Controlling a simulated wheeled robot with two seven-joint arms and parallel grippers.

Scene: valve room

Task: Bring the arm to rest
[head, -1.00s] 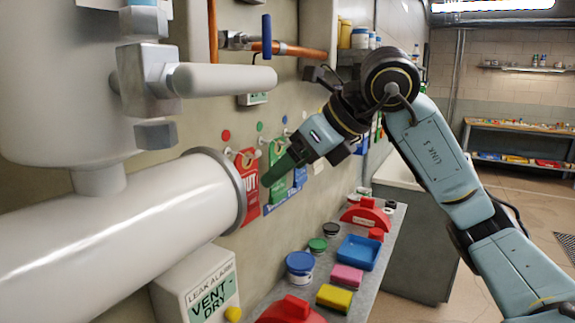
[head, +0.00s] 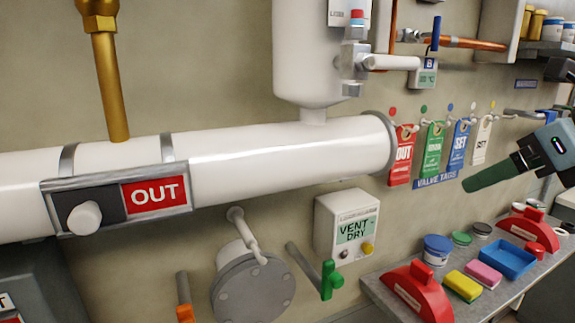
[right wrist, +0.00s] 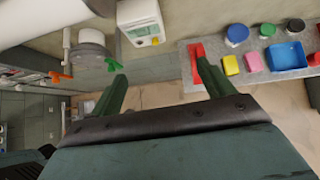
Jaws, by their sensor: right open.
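My right gripper (head: 487,176) comes in from the right edge of the head view, its green fingers pointing left in front of the wall near the valve tags. In the right wrist view its two green fingers (right wrist: 158,82) stand wide apart with nothing between them. The shelf and the wall unit lie beyond the fingertips, and I see no contact. Most of my right arm is outside the head view. My left gripper does not show.
A white pipe with an OUT sign (head: 155,194) crosses the wall. A leak alarm box (head: 346,222) reads VENT-DRY. Hanging tags include a red one (head: 401,155). The grey shelf (head: 398,295) holds red lockout pieces, a blue tray (head: 507,259), sponges and jars.

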